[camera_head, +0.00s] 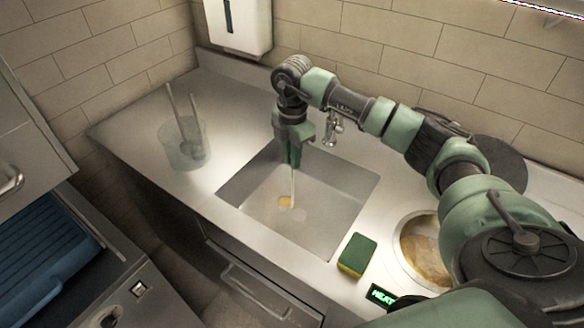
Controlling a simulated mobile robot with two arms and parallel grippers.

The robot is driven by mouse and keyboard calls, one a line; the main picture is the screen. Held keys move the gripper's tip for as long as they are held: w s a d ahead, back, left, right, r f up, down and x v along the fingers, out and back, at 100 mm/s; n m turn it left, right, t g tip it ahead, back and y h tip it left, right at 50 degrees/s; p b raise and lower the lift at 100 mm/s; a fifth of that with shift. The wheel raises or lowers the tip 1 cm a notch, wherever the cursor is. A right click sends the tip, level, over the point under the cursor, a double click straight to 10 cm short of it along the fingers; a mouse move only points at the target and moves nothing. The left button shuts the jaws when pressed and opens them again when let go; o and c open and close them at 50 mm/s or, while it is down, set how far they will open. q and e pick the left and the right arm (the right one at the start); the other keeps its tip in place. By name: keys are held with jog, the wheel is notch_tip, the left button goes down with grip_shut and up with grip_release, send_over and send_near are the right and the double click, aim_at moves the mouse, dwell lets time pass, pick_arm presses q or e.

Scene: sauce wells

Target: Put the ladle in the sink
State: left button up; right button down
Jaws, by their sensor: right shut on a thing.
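My right gripper (292,160) hangs over the sink (330,215), pointing down, and is shut on the ladle (293,188). The ladle hangs down from the fingers, with its handle upright and its small tan bowl end (286,202) low inside the basin. I cannot tell whether the bowl touches the sink floor. The top of the handle is hidden by the gripper. My left gripper is not in view.
A tap (332,130) stands behind the sink, close to my right arm. A clear container (184,148) with utensils stands on the counter at left. A green and yellow sponge (357,255) and a round well of brown sauce (420,250) lie right of the sink.

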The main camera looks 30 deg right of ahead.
jog(key=shift+w+a+f, duration=0.1)
jog(key=shift+w+f, duration=0.05)
jog(key=shift+f, duration=0.6)
notch_tip(320, 180, down, 3)
jog(key=shift+f+p, duration=0.2)
jog(key=shift+p, duration=0.4)
jog(key=shift+f, duration=0.3)
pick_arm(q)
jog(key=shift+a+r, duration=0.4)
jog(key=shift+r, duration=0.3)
pick_arm(e)
jog(key=shift+f, duration=0.2)
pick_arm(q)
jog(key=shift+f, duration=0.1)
pick_arm(e)
jog(key=c, duration=1.5)
grip_release()
jog(key=shift+o, duration=0.2)
